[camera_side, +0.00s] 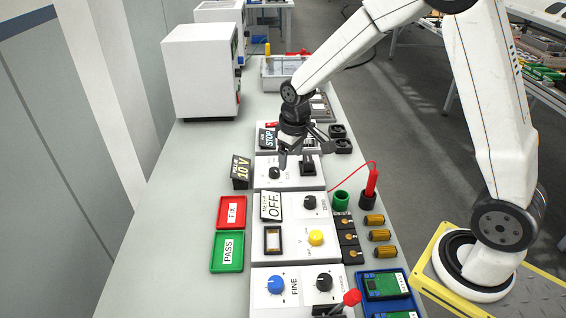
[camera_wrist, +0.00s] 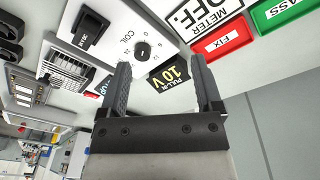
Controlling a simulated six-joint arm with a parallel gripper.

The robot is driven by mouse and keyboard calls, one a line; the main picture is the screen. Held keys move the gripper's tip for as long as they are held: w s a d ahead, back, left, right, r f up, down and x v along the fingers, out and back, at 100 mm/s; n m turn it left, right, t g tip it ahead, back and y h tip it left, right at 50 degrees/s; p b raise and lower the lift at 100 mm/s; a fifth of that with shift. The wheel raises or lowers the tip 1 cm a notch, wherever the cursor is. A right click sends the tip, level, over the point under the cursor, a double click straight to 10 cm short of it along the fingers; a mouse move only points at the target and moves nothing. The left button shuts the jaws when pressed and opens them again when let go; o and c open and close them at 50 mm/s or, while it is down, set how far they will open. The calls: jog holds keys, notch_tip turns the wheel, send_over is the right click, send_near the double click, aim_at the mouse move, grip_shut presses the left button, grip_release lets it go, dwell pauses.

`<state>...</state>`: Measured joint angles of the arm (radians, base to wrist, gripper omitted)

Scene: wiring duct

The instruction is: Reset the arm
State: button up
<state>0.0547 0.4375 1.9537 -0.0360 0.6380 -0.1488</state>
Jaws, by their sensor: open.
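My gripper (camera_side: 298,152) hangs from the white arm above the panel with the small black COIL knob (camera_side: 274,173). In the wrist view my gripper (camera_wrist: 163,88) has its two dark fingers apart with nothing between them. Beyond the fingers, the COIL knob (camera_wrist: 142,50) and a black rocker switch (camera_wrist: 90,27) show on the white panel. A black sign reading 10 V (camera_wrist: 167,74) shows between the fingers; in the side view this sign (camera_side: 241,171) stands left of the panels. The gripper partly covers the panel in the side view.
A red FIX tray (camera_side: 232,197) and a green PASS tray (camera_side: 218,262) lie left of the panels. A red probe (camera_side: 371,183) stands in a black holder on the right, with a red wire. A white box-shaped instrument (camera_side: 199,70) is at the back left. The bench's left strip is clear.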

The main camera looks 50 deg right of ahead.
jog(key=s+a+m+t, duration=0.1)
jog(key=s+a, duration=0.1)
jog(key=s, duration=1.3)
jog(key=shift+s+a+r, duration=0.15)
jog(key=shift+a+r, duration=0.1)
jog(key=shift+a, duration=0.15)
